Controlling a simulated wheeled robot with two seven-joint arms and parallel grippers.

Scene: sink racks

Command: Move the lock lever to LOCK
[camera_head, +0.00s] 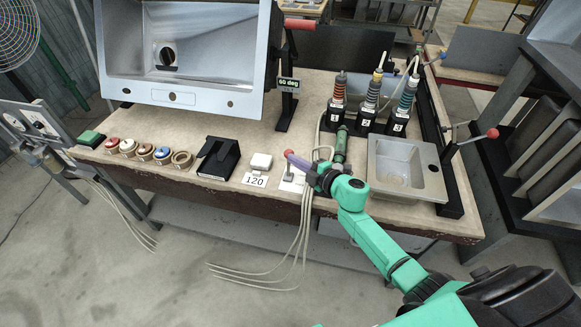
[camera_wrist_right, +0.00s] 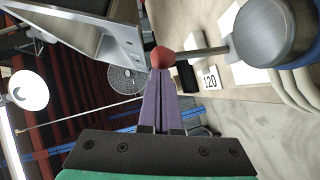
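A small lever with a red ball knob (camera_head: 287,153) stands on a white plate (camera_head: 292,183) at the table's front edge. I take it for the lock lever; no LOCK mark is readable. In the right wrist view its red knob (camera_wrist_right: 163,57) sits on a metal rod that runs to a grey round base (camera_wrist_right: 272,33). My right gripper (camera_head: 291,158) has its purple fingers together, tips at the knob. The wrist view shows the closed fingers (camera_wrist_right: 161,74) just below the knob; I cannot tell whether they touch it. My left gripper is not in view.
A white box (camera_head: 261,162) and a 120 card (camera_head: 255,180) lie left of the lever. A small metal sink (camera_head: 400,165) is to the right, with several numbered black holders behind. Another red-knobbed lever (camera_head: 491,133) stands at the right. A large tilted basin (camera_head: 185,85) is at back left.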

